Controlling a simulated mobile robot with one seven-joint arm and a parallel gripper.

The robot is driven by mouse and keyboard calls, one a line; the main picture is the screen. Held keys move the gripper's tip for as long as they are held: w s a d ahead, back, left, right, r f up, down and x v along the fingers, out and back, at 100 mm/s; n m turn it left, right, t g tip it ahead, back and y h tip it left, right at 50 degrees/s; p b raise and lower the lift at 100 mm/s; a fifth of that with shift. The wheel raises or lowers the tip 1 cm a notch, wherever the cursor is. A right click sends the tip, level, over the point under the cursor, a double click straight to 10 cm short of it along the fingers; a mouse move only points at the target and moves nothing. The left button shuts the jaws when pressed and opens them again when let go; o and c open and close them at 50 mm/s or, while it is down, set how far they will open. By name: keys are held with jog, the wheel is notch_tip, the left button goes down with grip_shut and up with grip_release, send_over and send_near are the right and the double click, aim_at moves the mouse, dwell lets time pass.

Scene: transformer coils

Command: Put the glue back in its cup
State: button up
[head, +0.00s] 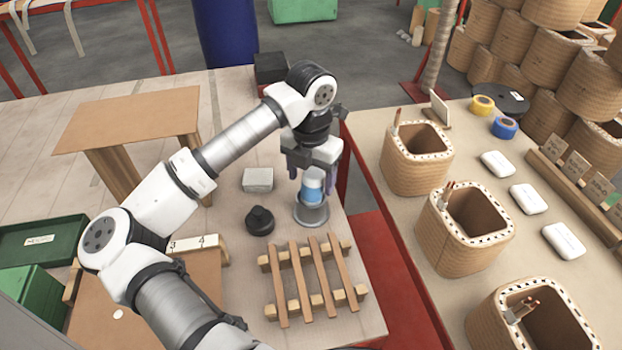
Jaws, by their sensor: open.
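The glue (312,193), a blue and white bottle, stands upright in a round grey metal cup (312,216) on the left table. The cup hides its lower part. My gripper (313,180) points down directly above the cup, with its fingers apart on either side of the bottle's top. It is open, and I cannot tell whether a finger touches the bottle.
A black knob-like object (260,221) and a grey block (257,180) lie left of the cup. A slatted wooden rack (312,280) is in front.

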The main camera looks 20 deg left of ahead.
notch_tip(320, 180, up, 13)
jog(key=b, duration=0.1)
jog(key=shift+f+b, duration=0.15)
jog(key=shift+b, duration=0.25)
dwell(0.6)
